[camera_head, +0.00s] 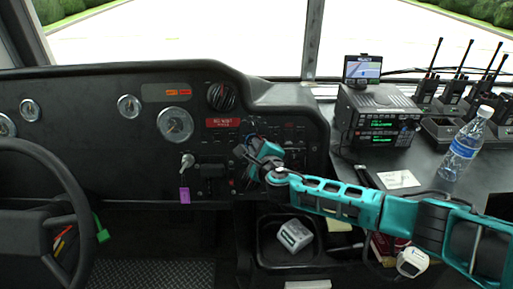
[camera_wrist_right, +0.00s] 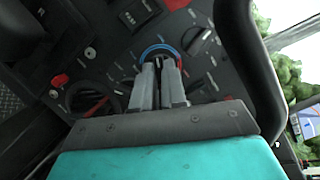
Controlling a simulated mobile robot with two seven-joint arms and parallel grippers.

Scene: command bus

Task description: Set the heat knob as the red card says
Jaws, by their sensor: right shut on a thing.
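The red card (camera_head: 222,122) is fixed on the black dashboard panel above my right gripper. It bears pale lettering too small to read surely. The heat knob (camera_wrist_right: 158,50) has a blue and red ring around it in the right wrist view. My right gripper (camera_wrist_right: 159,66) is at the panel with its two fingers shut on this knob, which they mostly hide, so I cannot tell its pointer's setting. In the head view the right gripper (camera_head: 245,153) covers the knob below and right of the card. My left gripper is out of view.
Other dark knobs (camera_wrist_right: 200,41) sit close by on the panel. A key with a purple tag (camera_head: 185,194) hangs to the left, near the steering wheel (camera_head: 40,150). A radio (camera_head: 378,115) and a water bottle (camera_head: 463,145) stand on the right counter.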

